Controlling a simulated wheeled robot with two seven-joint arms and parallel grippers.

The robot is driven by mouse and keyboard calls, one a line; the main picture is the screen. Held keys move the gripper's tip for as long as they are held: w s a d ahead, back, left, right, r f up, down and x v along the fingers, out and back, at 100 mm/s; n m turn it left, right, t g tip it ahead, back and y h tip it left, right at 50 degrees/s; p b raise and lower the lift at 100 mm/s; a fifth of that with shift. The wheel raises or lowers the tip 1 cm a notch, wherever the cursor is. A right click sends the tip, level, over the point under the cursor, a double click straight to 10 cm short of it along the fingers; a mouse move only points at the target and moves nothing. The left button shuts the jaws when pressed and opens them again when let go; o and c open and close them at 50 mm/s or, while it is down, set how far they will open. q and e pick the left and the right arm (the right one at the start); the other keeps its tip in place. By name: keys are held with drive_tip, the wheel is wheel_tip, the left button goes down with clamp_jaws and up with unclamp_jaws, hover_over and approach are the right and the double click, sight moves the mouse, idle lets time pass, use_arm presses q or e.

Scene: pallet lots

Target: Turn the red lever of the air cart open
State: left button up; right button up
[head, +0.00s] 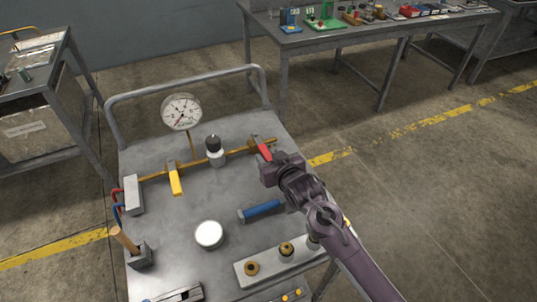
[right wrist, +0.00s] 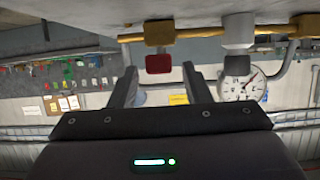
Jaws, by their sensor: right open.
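The air cart (head: 177,238) is a grey metal cart with a brass pipe (head: 234,150) across its top. The red lever (head: 264,152) sits on a brass valve near the pipe's right end. My right gripper (head: 268,172) is just in front of the lever, on its near side. In the right wrist view the red lever (right wrist: 158,64) shows ahead, between the two open fingers (right wrist: 160,83) as seen from there. I cannot tell whether a finger touches it. My left gripper is not in view.
A yellow lever (head: 175,179), a round gauge (head: 181,112) and a black-capped regulator (head: 214,147) are on the same pipe. A blue-handled tool (head: 262,210) and a white round piece (head: 209,234) lie on the cart. A rail (head: 185,82) borders its far side.

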drive_tip(key=shift+w+a+f, duration=0.25)
drive_tip(key=shift+w+f, duration=0.05)
drive_tip(key=shift+w, duration=0.3)
clamp_jaws()
